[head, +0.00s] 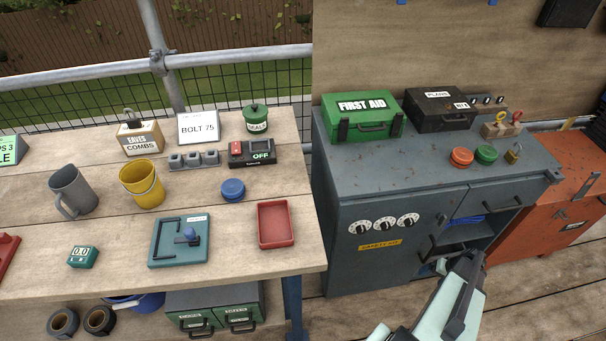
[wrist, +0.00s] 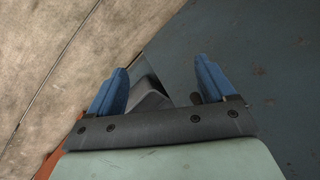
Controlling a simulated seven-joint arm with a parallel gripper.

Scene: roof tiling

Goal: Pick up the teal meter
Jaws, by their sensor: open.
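The teal meter (head: 83,257) is a small teal box with a pale "0.0" display. It sits on the wooden workbench near its front edge, at the lower left of the head view. My gripper (wrist: 160,78) shows in the wrist view with its two blue fingers spread apart and nothing held between them. In the head view my arm is at the lower right, in front of the grey cabinet, well to the right of the meter and apart from it. The fingertips are hard to make out there. The meter does not show in the wrist view.
Near the meter on the workbench (head: 120,284) are a teal board (head: 165,259) with a blue knob, a grey mug (head: 72,190), a yellow bucket (head: 141,184) and a red tray (head: 276,225). The grey cabinet (head: 350,273) stands to the right, with an orange chest (head: 560,217) beyond it.

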